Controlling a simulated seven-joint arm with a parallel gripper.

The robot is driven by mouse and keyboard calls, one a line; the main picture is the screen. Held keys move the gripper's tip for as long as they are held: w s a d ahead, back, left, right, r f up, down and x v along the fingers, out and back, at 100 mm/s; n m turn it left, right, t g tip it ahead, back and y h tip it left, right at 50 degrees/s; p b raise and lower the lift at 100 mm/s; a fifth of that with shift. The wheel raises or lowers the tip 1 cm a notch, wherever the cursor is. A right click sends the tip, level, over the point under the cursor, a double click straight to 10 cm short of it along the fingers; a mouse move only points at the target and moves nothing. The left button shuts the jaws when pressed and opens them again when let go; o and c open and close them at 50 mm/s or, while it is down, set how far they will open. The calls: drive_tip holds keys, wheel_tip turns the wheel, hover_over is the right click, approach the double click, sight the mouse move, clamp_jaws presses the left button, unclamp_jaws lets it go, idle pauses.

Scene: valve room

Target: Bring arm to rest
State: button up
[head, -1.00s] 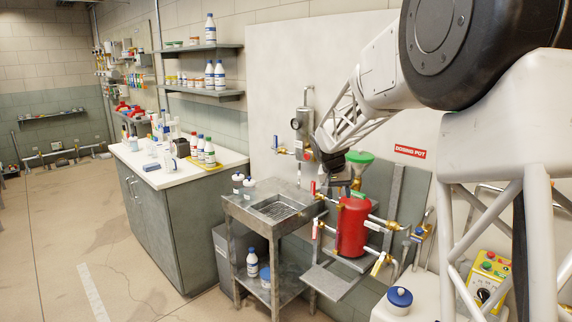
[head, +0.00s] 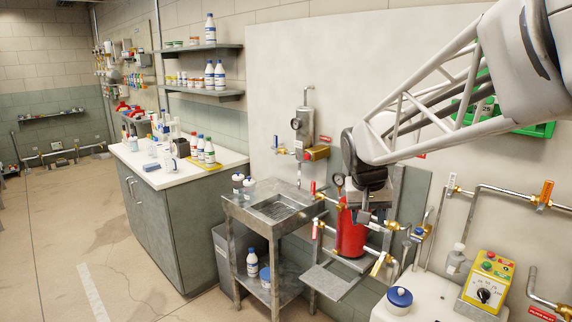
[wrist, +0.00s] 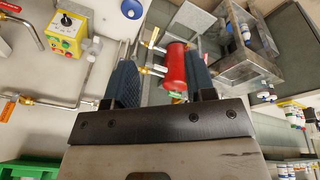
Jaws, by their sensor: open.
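My arm (head: 440,110) reaches in from the upper right in the head view. My gripper (head: 368,212) hangs at its end, pointing down, just above and in front of the red dosing pot (head: 350,235). In the wrist view, the two dark blue fingers of my gripper (wrist: 160,62) stand wide apart with nothing between them close up. The red pot (wrist: 173,68) shows beyond them. The arm and gripper hide the pot's top right, the green funnel and most of the sign on the wall.
Pipes with valves flank the pot. A steel sink stand (head: 262,215) is to its left, beside a white-topped counter (head: 170,172) with bottles. At right are a yellow control box (head: 488,280), a blue-lidded jar (head: 399,297) and green bins (head: 535,128). Open floor lies at left.

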drive_tip(key=s+f, duration=0.2)
drive_tip(key=s, duration=1.1)
drive_tip(key=s+f+n+y, duration=0.1)
drive_tip(key=s+f, duration=0.2)
drive_tip(key=s, duration=1.1)
drive_tip(key=shift+s+f+t, duration=0.25)
drive_tip(key=shift+f+t, duration=0.05)
